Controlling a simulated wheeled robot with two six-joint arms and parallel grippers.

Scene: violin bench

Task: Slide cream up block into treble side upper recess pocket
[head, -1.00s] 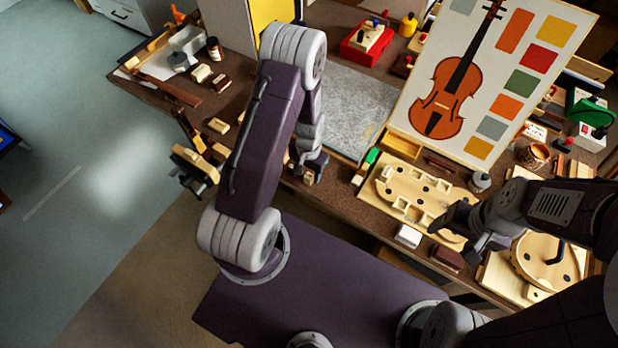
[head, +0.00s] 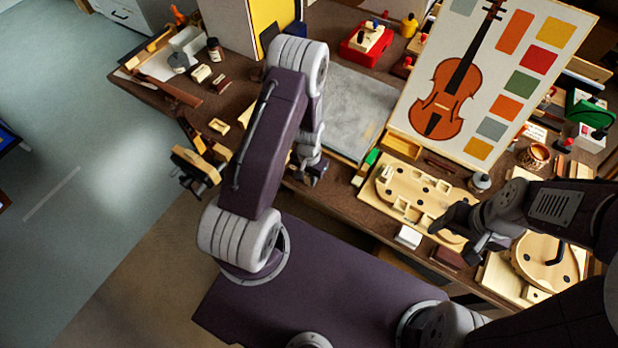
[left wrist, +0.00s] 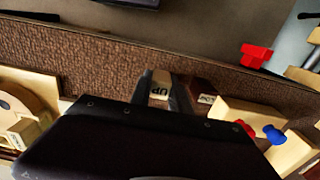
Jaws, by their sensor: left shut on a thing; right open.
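My left gripper (head: 313,174) is shut on the cream UP block (left wrist: 160,90), whose marked face shows between the fingers in the left wrist view. In the head view it is near the bench's front edge, left of the mould, and the block is mostly hidden. The pale wooden violin mould (head: 398,186) lies on its board in front of the painted panel. Cut-outs show along its outline, but I cannot tell which is the treble side upper recess pocket. My right gripper (head: 458,226) is open by the mould's right end and partly covers it.
A dark brown labelled block (left wrist: 204,90) sits beside the held block in the wrist view. A white block (head: 408,237) and dark block (head: 447,257) lie in front of the mould. A green-topped item (head: 372,157) stands left of it. The violin panel (head: 490,80) rises behind.

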